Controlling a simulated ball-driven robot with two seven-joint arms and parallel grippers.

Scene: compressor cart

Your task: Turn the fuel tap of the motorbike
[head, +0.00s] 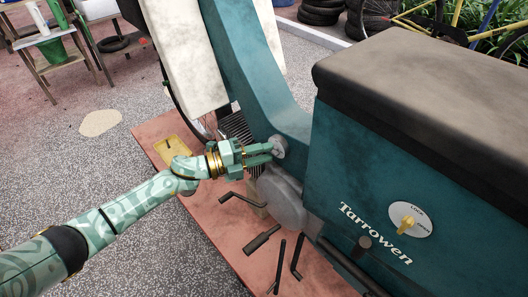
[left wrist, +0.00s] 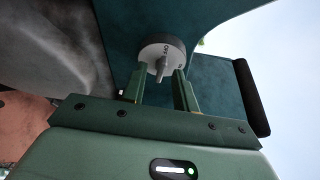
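The motorbike (head: 232,62) is teal, with a cream front panel and a brown seat. Its fuel tap (head: 279,146) is a small round grey disc low on the frame. In the left wrist view, the tap (left wrist: 176,46) carries lettering that looks like OFF, and a short grey lever (left wrist: 161,69) stands out from it. My left gripper (head: 268,149) reaches the tap from the left. In the left wrist view, its two fingers (left wrist: 160,76) stand apart on either side of the lever, with gaps visible. My right gripper is not in view.
A yellow knob (head: 405,225) on a white lock plate sits on the motorbike's side box. A stand with a green container (head: 52,48) is at the far left. The paved floor at left is mostly clear.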

